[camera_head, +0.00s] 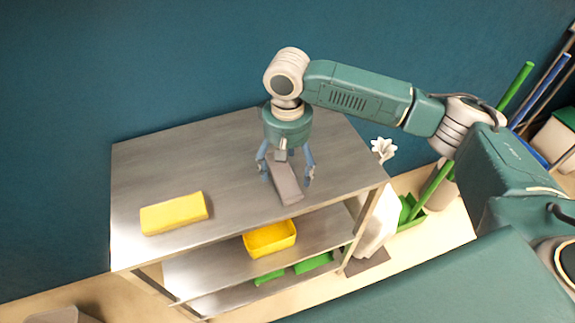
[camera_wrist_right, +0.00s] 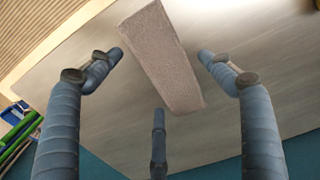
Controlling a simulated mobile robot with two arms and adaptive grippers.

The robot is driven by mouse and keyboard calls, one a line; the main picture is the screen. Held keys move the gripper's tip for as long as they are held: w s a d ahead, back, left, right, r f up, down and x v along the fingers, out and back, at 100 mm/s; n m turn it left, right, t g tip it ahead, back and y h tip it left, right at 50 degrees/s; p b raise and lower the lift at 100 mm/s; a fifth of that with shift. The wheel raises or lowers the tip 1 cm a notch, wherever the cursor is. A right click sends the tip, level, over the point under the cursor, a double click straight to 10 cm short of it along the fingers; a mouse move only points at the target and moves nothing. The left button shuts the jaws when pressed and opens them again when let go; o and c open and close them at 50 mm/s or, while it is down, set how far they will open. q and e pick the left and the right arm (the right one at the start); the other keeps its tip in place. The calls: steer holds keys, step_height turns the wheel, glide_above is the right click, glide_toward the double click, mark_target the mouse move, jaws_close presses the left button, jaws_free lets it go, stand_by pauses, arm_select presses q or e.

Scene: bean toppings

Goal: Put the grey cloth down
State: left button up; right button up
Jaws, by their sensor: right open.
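The grey cloth (camera_head: 286,183) is a folded, long, narrow block lying on the steel table top (camera_head: 225,160), near its right part. In the right wrist view the cloth (camera_wrist_right: 162,58) lies between my spread fingers, with gaps on both sides. My right gripper (camera_head: 286,179) is open, pointing down, directly over and around the cloth. Its fingers also show in the right wrist view (camera_wrist_right: 160,68), apart from the cloth. My left gripper is not in view.
A yellow folded cloth (camera_head: 174,213) lies on the left of the table top. A yellow bin (camera_head: 269,238) stands on the shelf below, with green items (camera_head: 313,263) lower down. A white glove-like item (camera_head: 383,149) is at the table's right edge. The table's middle is clear.

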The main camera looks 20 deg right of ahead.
mark_target(287, 171)
steer(key=shift+r, duration=0.1)
step_height(287, 171, up, 12)
steer(key=shift+b, duration=0.4)
stand_by(0.4)
